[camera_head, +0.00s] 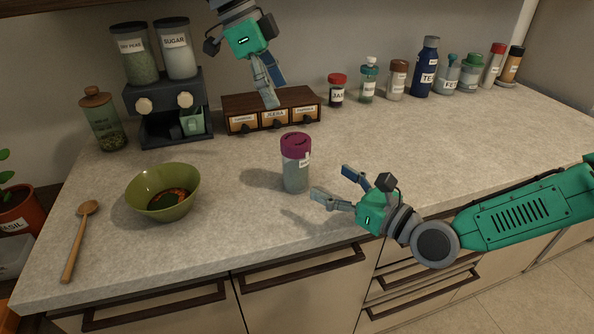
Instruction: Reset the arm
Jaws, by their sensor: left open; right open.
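My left gripper (277,94) hangs down from the top of the view with its fingers open and empty. It shows in front of a small wooden drawer box (247,103). My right gripper (330,183) reaches in from the right over the counter's front part. Its fingers are spread and empty, pointing left toward a clear jar with a purple lid (296,163). The jar stands upright on the counter, just left of the fingertips and apart from them.
A green bowl (146,199) with dark red contents and a wooden spoon (74,248) are at the left of the counter (425,150). A two-canister dispenser (165,104) and lidded jar (103,119) stand behind. Several bottles, including a blue one (425,68), line the back right.

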